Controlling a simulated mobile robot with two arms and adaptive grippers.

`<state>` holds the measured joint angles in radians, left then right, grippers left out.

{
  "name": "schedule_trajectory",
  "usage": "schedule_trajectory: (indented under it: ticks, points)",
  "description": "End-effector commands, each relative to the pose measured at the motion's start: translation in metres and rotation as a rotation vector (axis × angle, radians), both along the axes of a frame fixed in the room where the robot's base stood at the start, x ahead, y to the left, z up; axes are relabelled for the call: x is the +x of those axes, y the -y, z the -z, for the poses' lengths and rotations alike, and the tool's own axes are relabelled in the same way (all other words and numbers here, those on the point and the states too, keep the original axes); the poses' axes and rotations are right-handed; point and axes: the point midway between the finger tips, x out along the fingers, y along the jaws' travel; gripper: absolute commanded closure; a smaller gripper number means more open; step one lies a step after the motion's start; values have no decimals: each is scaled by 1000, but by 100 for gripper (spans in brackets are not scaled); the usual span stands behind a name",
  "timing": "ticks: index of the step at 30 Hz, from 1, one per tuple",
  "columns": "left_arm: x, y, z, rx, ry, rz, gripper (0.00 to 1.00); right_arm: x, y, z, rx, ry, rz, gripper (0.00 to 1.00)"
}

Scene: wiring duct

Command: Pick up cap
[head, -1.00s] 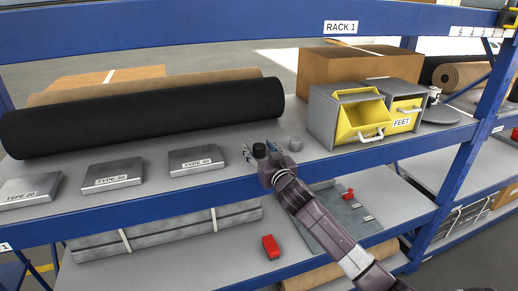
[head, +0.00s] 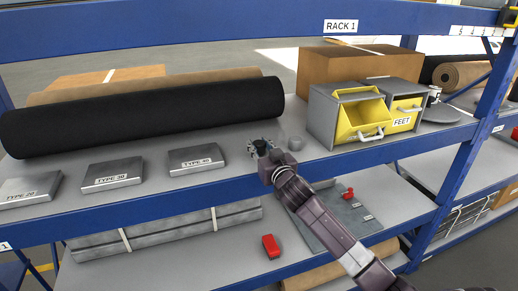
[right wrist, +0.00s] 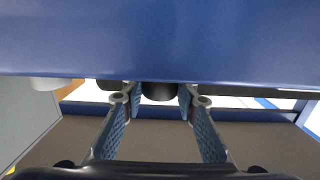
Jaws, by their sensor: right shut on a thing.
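A small black round cap (head: 260,144) is at the front of the upper shelf, between the fingers of my right gripper (head: 261,147). In the right wrist view the dark cap (right wrist: 160,91) shows between the two blue-padded fingertips, partly cut off by the blue beam. My right gripper is shut on it. Whether the cap still touches the shelf I cannot tell. My left gripper is not in view.
The blue beam (head: 230,191) runs along the shelf's front edge, under my right arm. Grey blocks, one marked TYPE 40 (head: 196,159), lie to the left. A black roll (head: 140,118) lies behind. Yellow bins (head: 362,118) stand to the right.

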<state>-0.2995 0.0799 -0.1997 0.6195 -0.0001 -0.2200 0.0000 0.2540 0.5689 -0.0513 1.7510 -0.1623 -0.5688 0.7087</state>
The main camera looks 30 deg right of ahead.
Motion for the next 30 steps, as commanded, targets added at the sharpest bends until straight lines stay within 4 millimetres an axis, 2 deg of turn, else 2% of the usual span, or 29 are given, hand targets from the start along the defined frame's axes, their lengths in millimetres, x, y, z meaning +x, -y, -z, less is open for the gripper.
schedule_trajectory:
  ticks: [5,8,15,18,24,30]
  points:
    - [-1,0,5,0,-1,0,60,0,0,-26,-3,5,-2,96]
    - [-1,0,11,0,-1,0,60,0,0,-51,-4,9,-1,96]
    - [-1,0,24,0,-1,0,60,0,0,-124,-2,9,0,96]
    - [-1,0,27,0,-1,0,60,0,0,-147,-2,7,0,96]
    - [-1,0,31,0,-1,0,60,0,0,-177,-1,3,0,96]
    - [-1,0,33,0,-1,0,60,0,0,-191,-1,0,-1,96]
